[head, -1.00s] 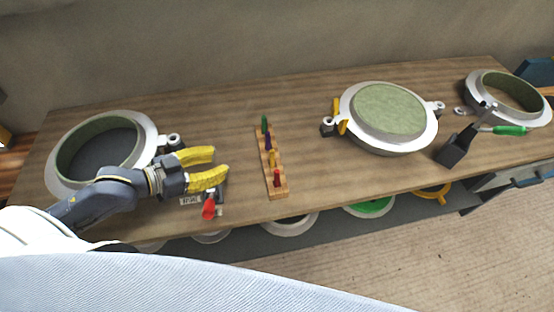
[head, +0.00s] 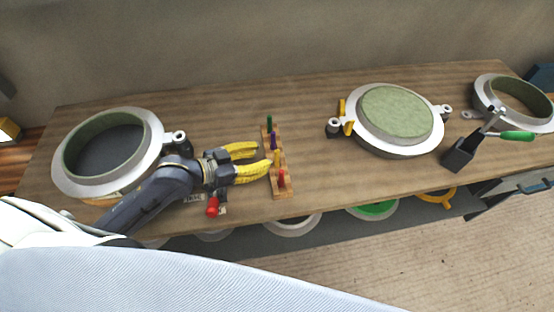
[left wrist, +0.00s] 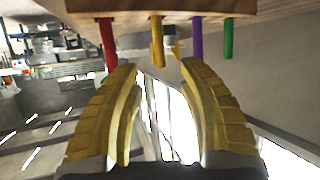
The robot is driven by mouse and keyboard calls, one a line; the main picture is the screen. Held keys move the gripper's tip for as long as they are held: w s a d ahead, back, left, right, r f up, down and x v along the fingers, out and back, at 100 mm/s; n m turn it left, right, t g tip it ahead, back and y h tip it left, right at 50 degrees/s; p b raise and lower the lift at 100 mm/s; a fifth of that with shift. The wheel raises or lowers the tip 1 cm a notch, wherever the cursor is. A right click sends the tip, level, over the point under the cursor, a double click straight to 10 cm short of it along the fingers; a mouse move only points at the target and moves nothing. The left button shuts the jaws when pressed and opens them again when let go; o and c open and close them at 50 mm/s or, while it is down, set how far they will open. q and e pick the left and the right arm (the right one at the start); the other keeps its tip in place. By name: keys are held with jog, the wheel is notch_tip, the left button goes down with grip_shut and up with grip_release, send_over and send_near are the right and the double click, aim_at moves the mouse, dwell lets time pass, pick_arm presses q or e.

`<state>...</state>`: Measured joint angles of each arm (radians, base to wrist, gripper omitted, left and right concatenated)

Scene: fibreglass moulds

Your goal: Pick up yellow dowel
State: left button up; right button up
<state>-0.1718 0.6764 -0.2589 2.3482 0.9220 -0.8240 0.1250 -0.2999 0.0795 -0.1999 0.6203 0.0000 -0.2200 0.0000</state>
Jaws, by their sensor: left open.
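The yellow dowel (head: 277,157) stands upright in a narrow wooden rack (head: 284,192), between a purple dowel (head: 273,142) and a red dowel (head: 282,178). A green dowel (head: 269,123) stands at the far end. My left gripper (head: 264,157) is open and empty, with yellow ribbed fingers pointing at the rack from its left. In the left wrist view the rack (left wrist: 85,7) is at the top and the dowels hang down in the picture. There the yellow dowel (left wrist: 157,42) shows ahead, between the line of the two open fingertips (left wrist: 157,66). My right gripper is not in view.
A round mould (head: 155,150) lies at the left, with a red-handled clamp (head: 212,206) near the table's front edge. A green-topped mould (head: 398,110) lies right of the rack. A green-handled clamp (head: 517,136) is at the far right. The table (head: 210,103) behind the rack is clear.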

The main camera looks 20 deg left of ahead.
aim_at(277, 154)
pick_arm(q)
jog(key=shift+x, duration=3.5)
jog(key=shift+f, duration=0.15)
grip_shut()
